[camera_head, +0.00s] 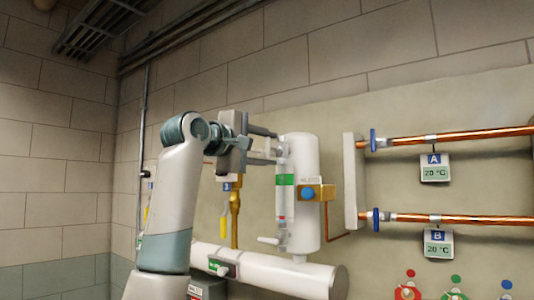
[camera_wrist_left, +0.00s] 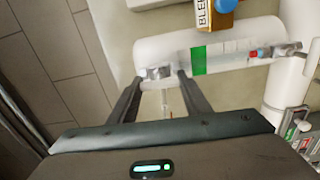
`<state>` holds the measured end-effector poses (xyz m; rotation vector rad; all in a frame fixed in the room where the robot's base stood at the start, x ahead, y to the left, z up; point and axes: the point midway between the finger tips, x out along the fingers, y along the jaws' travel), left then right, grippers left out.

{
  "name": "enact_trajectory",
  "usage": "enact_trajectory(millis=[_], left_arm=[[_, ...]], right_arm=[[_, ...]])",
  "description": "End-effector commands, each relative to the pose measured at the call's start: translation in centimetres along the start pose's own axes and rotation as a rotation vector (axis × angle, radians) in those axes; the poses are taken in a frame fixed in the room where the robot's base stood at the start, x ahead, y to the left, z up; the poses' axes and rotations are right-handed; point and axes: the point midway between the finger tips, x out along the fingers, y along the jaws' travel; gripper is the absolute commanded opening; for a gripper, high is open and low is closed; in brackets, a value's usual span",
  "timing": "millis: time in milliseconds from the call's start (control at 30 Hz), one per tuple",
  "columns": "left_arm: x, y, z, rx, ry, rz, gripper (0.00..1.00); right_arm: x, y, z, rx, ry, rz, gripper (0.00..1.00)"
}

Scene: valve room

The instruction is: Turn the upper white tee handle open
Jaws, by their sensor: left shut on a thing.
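The upper white tee handle (camera_head: 270,152) is at the top of the sight glass (camera_head: 284,185) on the white tank (camera_head: 305,170). In the left wrist view, a thin light part (camera_wrist_left: 164,97) of the handle shows between my two fingers. My left gripper (camera_head: 268,145) reaches in from the left with its fingers above and below the handle, shut on it. In the wrist view the left gripper (camera_wrist_left: 155,86) has its fingertips close to the upper fitting. The fingers hide part of the handle. My right gripper is not in view.
A lower white handle (camera_head: 270,240) sits at the bottom of the sight glass. A brass fitting with a blue knob (camera_head: 307,194) is on the tank's right. A yellow handle (camera_head: 225,218) hangs on the left. A large white pipe (camera_head: 290,272) runs below. Copper pipes (camera_head: 460,138) are at right.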

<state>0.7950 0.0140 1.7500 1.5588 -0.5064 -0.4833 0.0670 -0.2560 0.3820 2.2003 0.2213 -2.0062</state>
Motion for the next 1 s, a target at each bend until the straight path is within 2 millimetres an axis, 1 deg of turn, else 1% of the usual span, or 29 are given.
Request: enact_trajectory(millis=[200, 600, 633, 700, 1000], left_arm=[[-0.01, -0.09, -0.05, -0.055, 0.000, 0.000, 0.21], [-0.01, -0.09, -0.06, -0.064, 0.001, -0.001, 0.21], [-0.01, -0.09, -0.06, -0.064, 0.001, -0.001, 0.46], [-0.01, -0.09, -0.06, -0.063, 0.000, -0.001, 0.62], [-0.03, -0.06, -0.03, -0.062, 0.000, 0.000, 0.62]], right_arm=[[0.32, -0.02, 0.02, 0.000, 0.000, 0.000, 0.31], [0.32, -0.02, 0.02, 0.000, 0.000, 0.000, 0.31], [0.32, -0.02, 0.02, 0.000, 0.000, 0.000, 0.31], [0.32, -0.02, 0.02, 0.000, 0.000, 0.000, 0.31], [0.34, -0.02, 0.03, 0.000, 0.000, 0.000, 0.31]])
